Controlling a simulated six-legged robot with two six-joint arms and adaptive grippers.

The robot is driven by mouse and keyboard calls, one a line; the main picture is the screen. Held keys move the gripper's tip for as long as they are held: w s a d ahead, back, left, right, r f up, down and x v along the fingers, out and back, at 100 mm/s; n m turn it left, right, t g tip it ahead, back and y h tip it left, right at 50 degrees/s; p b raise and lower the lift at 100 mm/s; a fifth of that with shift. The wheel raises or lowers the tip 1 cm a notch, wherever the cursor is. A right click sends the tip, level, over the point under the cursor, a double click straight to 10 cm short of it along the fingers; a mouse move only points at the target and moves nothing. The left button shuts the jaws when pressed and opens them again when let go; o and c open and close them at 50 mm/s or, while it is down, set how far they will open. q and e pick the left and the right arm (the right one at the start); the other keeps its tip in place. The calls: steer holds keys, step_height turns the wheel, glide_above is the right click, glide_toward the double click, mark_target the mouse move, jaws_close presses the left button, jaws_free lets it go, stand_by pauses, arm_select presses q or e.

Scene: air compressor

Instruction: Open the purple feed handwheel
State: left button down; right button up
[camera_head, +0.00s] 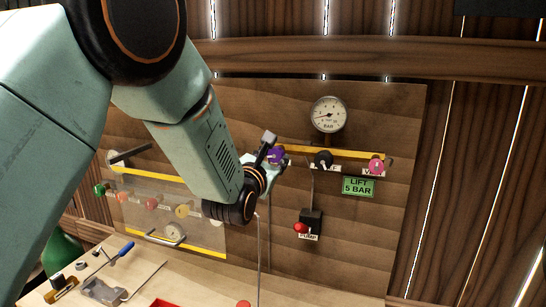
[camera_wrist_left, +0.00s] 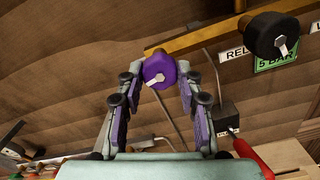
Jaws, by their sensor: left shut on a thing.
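The purple feed handwheel (camera_head: 277,155) sits on the left part of a yellow pipe on the wooden panel. In the left wrist view the handwheel (camera_wrist_left: 158,70) is between the two fingers, with a small pale pointer on its face. My left gripper (camera_head: 268,150) reaches it from the left, and its fingertips (camera_wrist_left: 157,76) close around its sides. The arm and wrist partly hide the handwheel's surroundings in the head view. My right gripper does not show.
A black handwheel (camera_head: 323,159) and a pink one (camera_head: 376,164) sit to the right on the yellow pipe. A pressure gauge (camera_head: 328,114) is above. A red-tipped lever (camera_head: 301,228) is below. A workbench (camera_head: 205,290) with tools runs along the bottom.

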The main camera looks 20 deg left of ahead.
arm_select(q)
steer(key=c, duration=1)
jaws_free()
steer(key=shift+n, duration=0.3)
steer(key=s, duration=0.6)
steer(key=shift+a, duration=0.1)
